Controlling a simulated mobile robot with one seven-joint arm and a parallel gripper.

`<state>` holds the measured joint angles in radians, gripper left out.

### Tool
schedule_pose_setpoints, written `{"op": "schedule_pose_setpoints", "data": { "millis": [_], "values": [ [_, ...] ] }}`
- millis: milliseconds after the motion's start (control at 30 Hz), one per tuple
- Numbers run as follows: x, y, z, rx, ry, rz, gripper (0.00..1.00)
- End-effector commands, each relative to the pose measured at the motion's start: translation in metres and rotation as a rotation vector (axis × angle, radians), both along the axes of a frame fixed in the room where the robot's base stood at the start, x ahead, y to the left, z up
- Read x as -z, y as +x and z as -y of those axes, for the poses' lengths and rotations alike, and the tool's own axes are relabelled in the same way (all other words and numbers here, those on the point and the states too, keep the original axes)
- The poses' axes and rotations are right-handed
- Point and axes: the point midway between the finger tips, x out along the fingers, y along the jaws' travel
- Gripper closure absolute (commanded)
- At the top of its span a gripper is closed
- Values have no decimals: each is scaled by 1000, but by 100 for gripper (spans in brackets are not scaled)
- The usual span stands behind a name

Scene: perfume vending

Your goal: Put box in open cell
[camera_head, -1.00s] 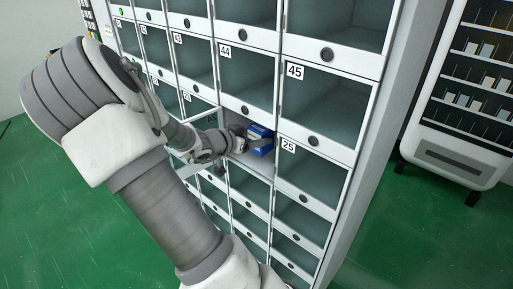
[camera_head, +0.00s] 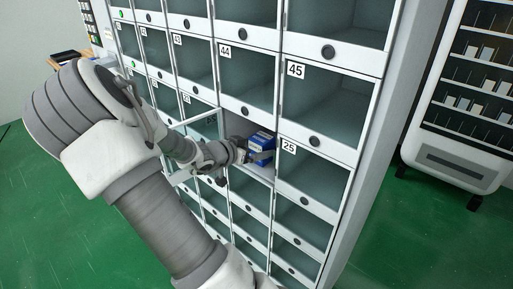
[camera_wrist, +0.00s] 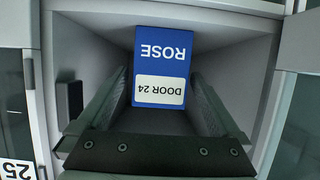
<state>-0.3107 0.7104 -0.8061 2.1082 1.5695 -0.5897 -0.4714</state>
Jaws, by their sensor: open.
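The blue box (camera_head: 261,144) is inside the open cell (camera_head: 262,171) left of the door marked 25. In the wrist view the box (camera_wrist: 162,52) shows its front, with ROSE and a white DOOR 24 label upside down. My gripper (camera_head: 241,153) reaches into the cell from the left. In the wrist view my gripper (camera_wrist: 161,82) is open, with one finger on each side of the box's near end. I cannot tell whether either finger touches it. The box's underside is hidden.
The open cell door (camera_head: 190,122) stands out to the left, close to my arm. Closed cells surround the opening, including the one marked 45 (camera_head: 330,105). A white vending machine (camera_head: 460,165) stands at the right. The green floor (camera_head: 60,220) is clear at the left.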

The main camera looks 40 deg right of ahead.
Motion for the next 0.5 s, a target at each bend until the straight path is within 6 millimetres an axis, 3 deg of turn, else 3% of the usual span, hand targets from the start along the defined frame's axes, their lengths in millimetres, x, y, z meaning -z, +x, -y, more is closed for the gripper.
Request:
{"op": "schedule_pose_setpoints", "data": {
  "millis": [167,500],
  "values": [
    [-10,0,-11,-2,1,1,0],
    [-39,-6,-77,-4,2,0,0]
  ]
}}
